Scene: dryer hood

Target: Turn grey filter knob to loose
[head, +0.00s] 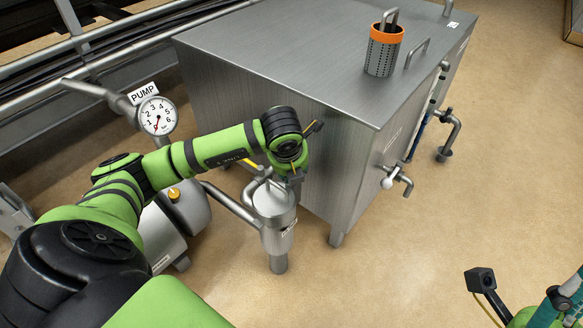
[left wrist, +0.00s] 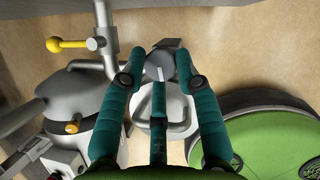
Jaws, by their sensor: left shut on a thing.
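The grey filter knob (left wrist: 159,67), with a pale line on it, sits between the fingertips of my left gripper (left wrist: 160,62) in the left wrist view. The gripper is shut on the knob. In the head view my left gripper (head: 291,180) reaches down over the top of the steel filter housing (head: 277,238); the wrist hides the knob there. The knob's exact setting cannot be read. My right gripper (head: 571,289) shows only in part at the right edge of the head view, away from the filter; its jaw opening is unclear.
A large steel tank (head: 270,60) stands behind the filter, with an orange-rimmed basket (head: 382,52) on top. A pump gauge (head: 158,116) is at the left. A yellow-handled valve (left wrist: 67,44) and a yellow knob (left wrist: 72,127) are near.

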